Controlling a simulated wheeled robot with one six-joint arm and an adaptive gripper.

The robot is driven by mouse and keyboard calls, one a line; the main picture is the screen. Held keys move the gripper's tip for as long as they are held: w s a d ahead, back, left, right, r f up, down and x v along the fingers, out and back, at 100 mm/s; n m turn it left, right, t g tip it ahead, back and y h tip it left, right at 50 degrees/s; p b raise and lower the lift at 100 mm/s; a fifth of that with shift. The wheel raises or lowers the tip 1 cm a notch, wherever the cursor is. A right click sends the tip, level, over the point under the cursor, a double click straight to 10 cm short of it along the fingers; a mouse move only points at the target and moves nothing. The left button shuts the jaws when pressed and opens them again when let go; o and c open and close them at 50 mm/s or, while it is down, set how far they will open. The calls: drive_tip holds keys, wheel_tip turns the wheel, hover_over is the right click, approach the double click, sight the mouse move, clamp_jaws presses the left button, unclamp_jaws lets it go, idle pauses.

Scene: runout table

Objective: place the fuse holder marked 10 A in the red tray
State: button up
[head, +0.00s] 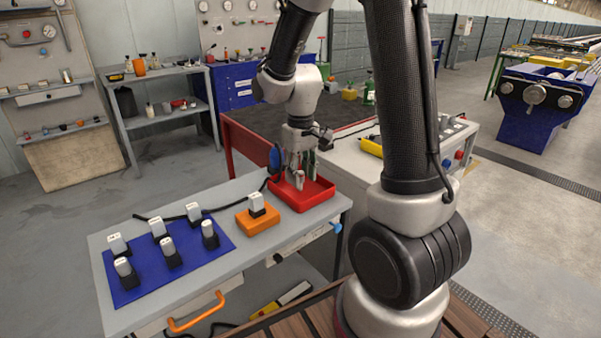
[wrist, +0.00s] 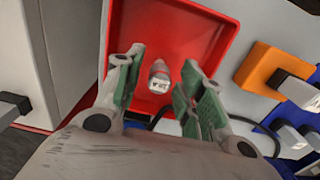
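The red tray (head: 322,193) sits at the far right end of the grey bench; it also fills the middle of the wrist view (wrist: 205,30). A pale fuse holder (wrist: 159,76) is in the tray area, its marked end facing the wrist camera; the small marking looks like 10 A. My gripper (head: 299,172) is over the tray, pointing down. In the wrist view, its green-padded fingers (wrist: 160,88) stand apart on either side of the fuse holder, with red showing in the gaps. Whether the holder touches the tray floor is hard to tell.
A blue mat (head: 185,270) on the bench carries several fuse holders. An orange block (head: 258,222) with another fuse holder (head: 256,203) stands between mat and tray. A dark cable runs behind them. A white cabinet (head: 350,160) stands just beyond the tray.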

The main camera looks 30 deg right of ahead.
sight(301, 172)
wheel_tip(301, 172, up, 12)
drive_tip(key=s+d+r+m+t, duration=0.1)
drive_tip(key=s+r+t, duration=0.1)
drive_tip(key=s, duration=0.7)
drive_tip(key=s+d+r+m+t, duration=0.1)
drive_tip(key=s+r+t, duration=0.1)
drive_tip(key=s, duration=0.8)
drive_tip(key=shift+s+d+r, duration=0.15)
drive_tip(key=shift+d+r, duration=0.15)
drive_tip(key=shift+r, duration=0.45)
